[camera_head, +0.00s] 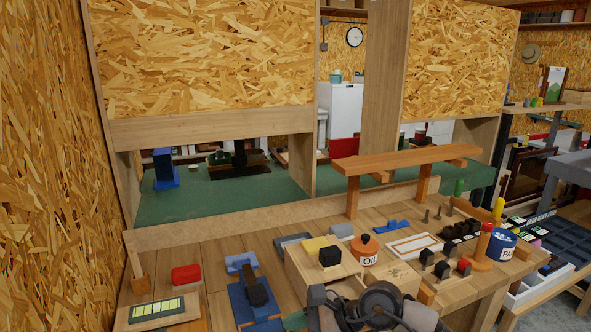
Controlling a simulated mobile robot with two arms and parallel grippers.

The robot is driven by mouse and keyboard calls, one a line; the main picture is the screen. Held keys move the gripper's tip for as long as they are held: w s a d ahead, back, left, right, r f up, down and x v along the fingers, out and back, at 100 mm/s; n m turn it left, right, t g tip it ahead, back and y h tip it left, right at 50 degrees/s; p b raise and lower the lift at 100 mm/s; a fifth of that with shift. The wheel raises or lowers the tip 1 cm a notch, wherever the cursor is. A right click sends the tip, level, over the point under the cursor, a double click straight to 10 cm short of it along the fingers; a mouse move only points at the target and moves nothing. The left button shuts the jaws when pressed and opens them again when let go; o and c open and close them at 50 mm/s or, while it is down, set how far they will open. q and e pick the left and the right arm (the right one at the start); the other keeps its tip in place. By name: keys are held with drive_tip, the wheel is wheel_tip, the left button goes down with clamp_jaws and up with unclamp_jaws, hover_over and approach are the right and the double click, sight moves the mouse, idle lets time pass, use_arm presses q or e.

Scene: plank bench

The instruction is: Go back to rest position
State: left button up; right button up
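The plank bench (215,255) fills the lower middle of the view. A dark grey rounded object (380,303) is at the bottom edge, cut off by the frame; I cannot tell what it is.
On the bench are a red block (186,275), a blue vise-like tool (252,296), an orange oil can (367,250), a blue paint can (501,245) and a raised wooden shelf (405,159). A chipboard wall (45,170) closes the left side.

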wheel_tip(320, 180, up, 8)
drive_tip(key=s+a+m+t+y, duration=0.3)
drive_tip(key=m+t+y, duration=0.4)
drive_tip(key=m, duration=0.4)
drive_tip(key=w+d+f+m+t+h, duration=0.15)
drive_tip(key=d+m+t+h, duration=0.45)
drive_tip(key=m, duration=0.7)
drive_tip(key=d+f+m+t+h, duration=0.2)
drive_tip(key=d+m+t+h, duration=0.45)
drive_tip(key=m, duration=0.65)
drive_tip(key=s+d+f+m+g+h, duration=0.4)
drive_tip(key=s+d+f+m+g, duration=0.15)
drive_tip(key=f+m, duration=0.2)
drive_tip(key=s+d+f+m+g+h, duration=0.35)
drive_tip(key=s+f+m+g, duration=0.3)
drive_tip(key=f, duration=0.25)
drive_tip(key=s+d+f+m+g+y, duration=0.1)
drive_tip(key=s+f+g, duration=0.15)
drive_tip(key=s, duration=0.35)
drive_tip(key=s+d+f+m+g, duration=0.1)
drive_tip(key=s+m+g, duration=0.15)
drive_tip(key=s, duration=0.35)
wheel_tip(320, 180, down, 24)
drive_tip(key=n+g, duration=0.1)
drive_tip(key=s+d+f+g, duration=0.1)
drive_tip(key=s+d+f, duration=0.1)
drive_tip(key=s+f, duration=1.4)
wheel_tip(320, 180, down, 2)
drive_tip(key=shift+s+d+f, duration=0.15)
